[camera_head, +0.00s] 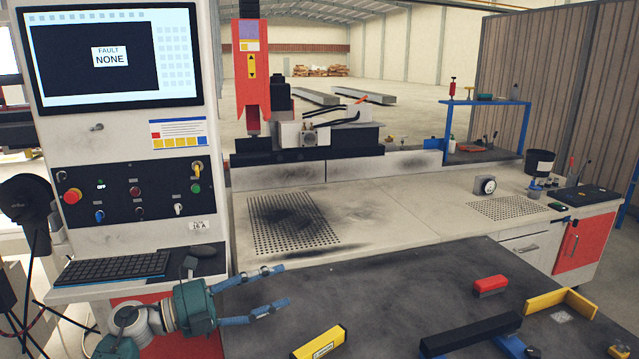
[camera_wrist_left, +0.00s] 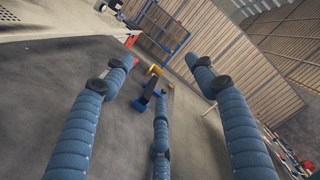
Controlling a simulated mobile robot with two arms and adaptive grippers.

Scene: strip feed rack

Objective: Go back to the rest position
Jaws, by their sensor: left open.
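My left gripper (camera_head: 284,288) is in the lower left of the head view, beside the dark table top (camera_head: 400,290). Its blue fingers are spread and nothing is between them. In the left wrist view the spread fingers (camera_wrist_left: 162,80) frame the table and the wall, also empty.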

